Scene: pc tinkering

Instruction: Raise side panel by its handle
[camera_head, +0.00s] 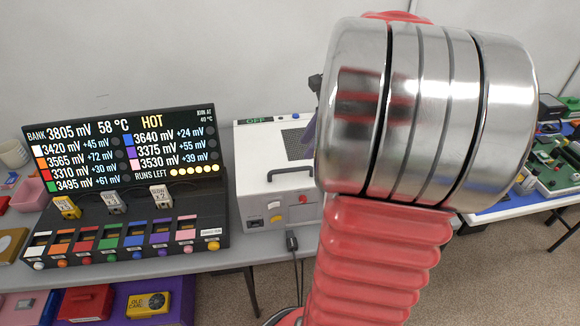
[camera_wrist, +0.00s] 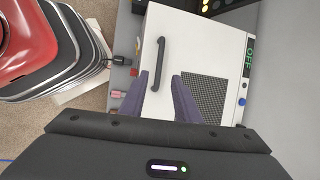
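The side panel is the white top face of a white box, seen in the head view (camera_head: 256,155) and in the wrist view (camera_wrist: 190,45). Its black bar handle (camera_wrist: 158,62) lies near one edge of the panel, and also shows in the head view (camera_head: 290,173). The panel lies flat on the box. My gripper (camera_wrist: 159,76) is open, with two purple fingers. In the wrist view the near end of the handle appears between the fingers; I cannot tell how high above it they are. In the head view my red and chrome arm hides most of my gripper and the box's right side.
A black display console (camera_head: 125,185) with coloured slots stands left of the box. A dark vent grille (camera_wrist: 204,93) is in the panel beside the handle. A black cable (camera_head: 292,242) hangs at the table's front edge. A board with green parts (camera_head: 550,165) lies far right.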

